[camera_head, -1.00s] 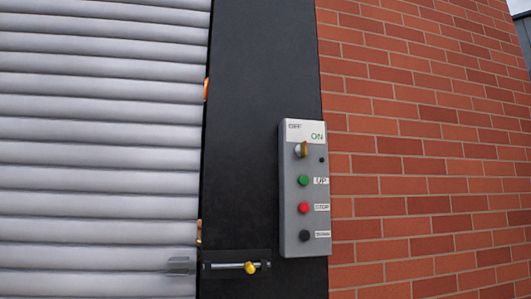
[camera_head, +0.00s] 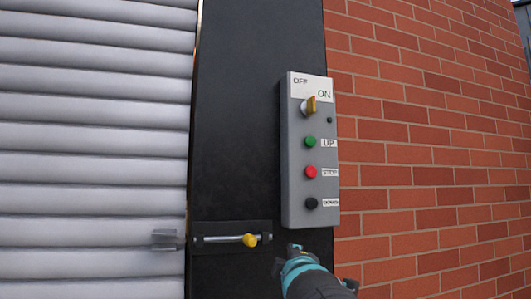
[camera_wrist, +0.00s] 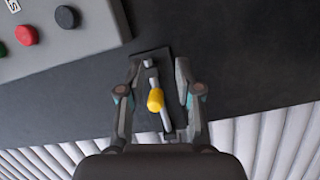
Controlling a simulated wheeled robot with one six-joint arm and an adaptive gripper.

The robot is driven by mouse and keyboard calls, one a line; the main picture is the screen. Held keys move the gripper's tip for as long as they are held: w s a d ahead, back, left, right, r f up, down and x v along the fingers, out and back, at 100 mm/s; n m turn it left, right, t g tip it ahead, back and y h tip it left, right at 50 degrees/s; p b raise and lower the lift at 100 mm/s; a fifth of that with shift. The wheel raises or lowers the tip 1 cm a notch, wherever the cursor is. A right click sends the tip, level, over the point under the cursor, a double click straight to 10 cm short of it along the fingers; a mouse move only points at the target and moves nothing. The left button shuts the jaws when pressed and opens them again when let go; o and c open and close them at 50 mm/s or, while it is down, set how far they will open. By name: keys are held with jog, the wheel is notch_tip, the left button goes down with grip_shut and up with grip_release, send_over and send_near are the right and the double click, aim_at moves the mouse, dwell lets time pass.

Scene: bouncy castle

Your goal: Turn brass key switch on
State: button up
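The brass key switch (camera_head: 310,106) sits at the top of a grey control box (camera_head: 291,160), under a white label reading OFF at left and ON at right. Its yellow key sticks out and looks tilted; I cannot tell exactly which mark it points to. My gripper (camera_head: 293,250) is below the box in the head view, clear of the switch. In the wrist view my gripper (camera_wrist: 160,65) has its two fingers apart, with nothing held. A slide bolt with a yellow knob (camera_wrist: 155,100) shows between and beyond the fingers. The key switch is outside the wrist view.
Below the switch are a green UP button (camera_head: 310,142), a red STOP button (camera_head: 311,172) and a black button (camera_head: 311,203). The slide bolt (camera_head: 230,239) is on the black post (camera_head: 235,130). A grey shutter (camera_head: 90,150) lies left, a brick wall (camera_head: 430,150) right.

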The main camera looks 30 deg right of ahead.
jog(key=d+r+n+t+h, duration=0.3)
jog(key=d+r+n, duration=0.35)
jog(key=r, duration=0.55)
jog(key=n+t+y, duration=0.5)
jog(key=n+t, duration=0.3)
jog(key=n, duration=0.9)
send_near(314, 108)
jog(key=p+x, duration=0.5)
jog(key=x, duration=0.7)
jog(key=shift+w+r, duration=0.15)
grip_shut()
